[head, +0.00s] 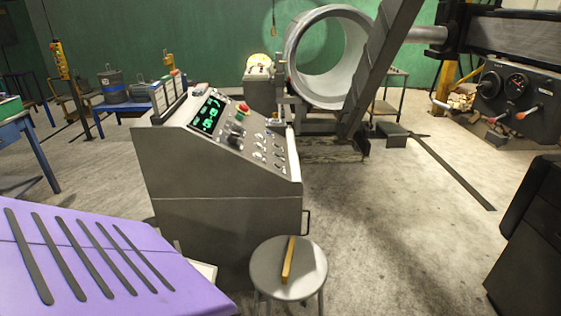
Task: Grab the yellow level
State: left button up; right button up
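The yellow level (289,260) is a short yellow-orange bar with a dark end or edge. It lies on the round grey seat of a stool (264,264) at the bottom centre of the head view, pointing away from me. Nothing touches it except the seat. Neither of my grippers shows in the head view, so their state is hidden.
A grey control console (216,185) stands just behind and left of the stool. A purple surface with dark strips (140,290) fills the lower left. A black cabinet (530,240) stands at right. A large metal pipe (305,58) is behind. Concrete floor (400,235) right of the stool is clear.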

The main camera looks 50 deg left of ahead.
aim_at(285, 273)
jog(key=i+u, duration=0.15)
jog(key=u, duration=0.25)
jog(key=i+u, duration=0.15)
jog(key=u, duration=0.25)
jog(key=i+l+u, duration=0.1)
jog(key=u, duration=0.25)
jog(key=i+l+u, duration=0.15)
jog(key=u, duration=0.25)
